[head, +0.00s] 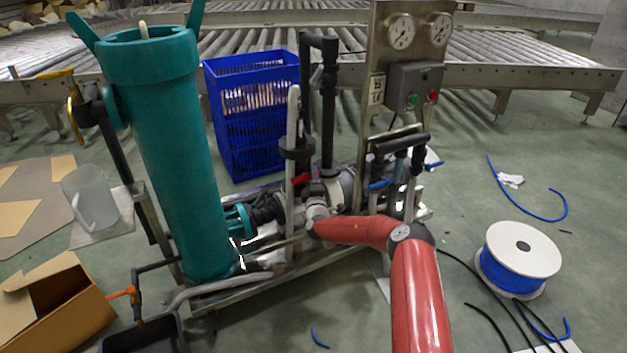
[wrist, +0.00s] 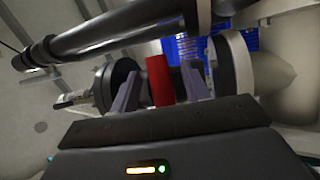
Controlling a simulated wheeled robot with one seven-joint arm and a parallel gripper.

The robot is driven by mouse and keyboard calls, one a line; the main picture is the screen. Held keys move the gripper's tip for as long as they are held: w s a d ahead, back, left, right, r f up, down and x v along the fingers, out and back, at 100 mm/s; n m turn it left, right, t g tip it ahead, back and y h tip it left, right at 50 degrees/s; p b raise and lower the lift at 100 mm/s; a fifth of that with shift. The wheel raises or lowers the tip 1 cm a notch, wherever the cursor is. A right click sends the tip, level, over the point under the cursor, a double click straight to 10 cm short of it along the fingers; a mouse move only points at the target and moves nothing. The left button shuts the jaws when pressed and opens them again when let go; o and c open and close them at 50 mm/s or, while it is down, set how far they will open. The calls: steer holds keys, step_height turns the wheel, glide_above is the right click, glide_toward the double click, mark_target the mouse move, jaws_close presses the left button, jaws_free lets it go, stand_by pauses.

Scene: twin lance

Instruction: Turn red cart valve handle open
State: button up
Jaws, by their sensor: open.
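The red valve handle (wrist: 159,82) stands between the two grey fingers of my gripper (wrist: 161,73) in the wrist view. The fingers are apart, one on each side of it, with dark gaps visible between finger and handle. In the head view a small red piece of the handle (head: 301,179) shows beside the pale pipe, low in the middle of the cart. My red arm reaches in from the right, and its end lies just right of and below that piece. The fingertips are too small to make out there.
A teal cylinder (head: 165,160) stands at the cart's left, with a blue crate (head: 250,140) behind. A gauge panel (head: 408,35) and blue-handled valves (head: 380,184) are near my arm. Dark pipes (wrist: 120,33) cross close above my gripper. A cable spool (head: 520,255) stands on the right floor.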

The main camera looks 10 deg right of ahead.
steer(key=shift+c, duration=0.5)
steer(key=c, duration=0.9)
steer(key=shift+n, duration=0.4)
steer(key=n+y+b, duration=0.1)
steer(key=n+y, duration=0.2)
steer(key=n, duration=0.3)
steer(key=r+n+t+y+b, duration=0.1)
steer(key=n+y+b, duration=0.1)
steer(key=n, duration=0.4)
steer(key=a+r+n+y+b, duration=0.1)
steer(key=n+y+b, duration=0.1)
steer(key=n+y, duration=0.2)
steer(key=shift+s+n+t, duration=0.15)
steer(key=shift+n+t, duration=0.25)
steer(key=shift+n, duration=0.6)
steer(key=shift+s+a+r+n+g+y+b, duration=0.15)
steer(key=shift+n+g+y+b, duration=0.35)
steer(key=shift+n+y, duration=0.8)
steer(key=shift+a+r+n+g+y+b, duration=0.15)
steer(key=shift+n+g+y+b, duration=0.35)
steer(key=shift+n, duration=1.5)
steer(key=shift+a+n, duration=0.1)
steer(key=shift+n, duration=0.2)
